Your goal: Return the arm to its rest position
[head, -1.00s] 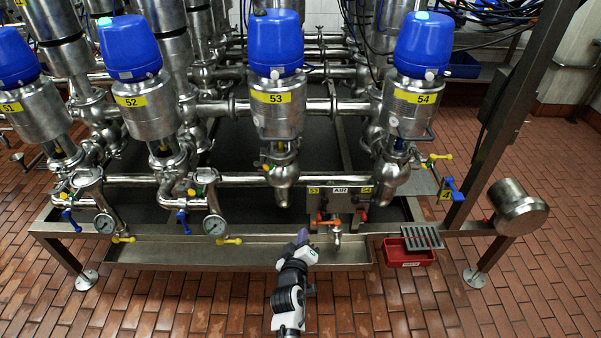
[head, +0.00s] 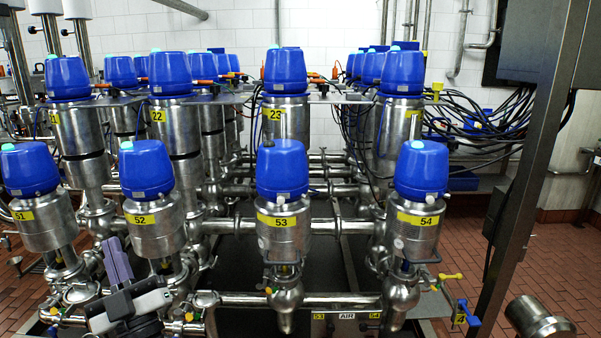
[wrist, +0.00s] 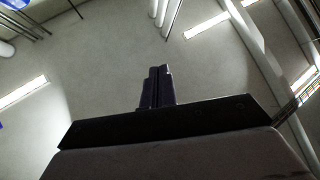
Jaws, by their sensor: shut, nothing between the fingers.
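My gripper (head: 116,262) is at the lower left of the head view, in front of the valves numbered 51 and 52. Its dark purple fingers point up. In the wrist view my gripper (wrist: 159,72) shows its two fingers side by side, shut with nothing between them, against the ceiling. My arm below it is mostly cut off by the bottom edge of the head view.
Blue-capped steel valves stand in rows, with valve 52 (head: 152,198), valve 53 (head: 283,190) and valve 54 (head: 414,210) in front. A dark steel post (head: 530,150) rises at right, with a steel cylinder (head: 537,318) below it. Tiled floor (head: 555,265) is open at right.

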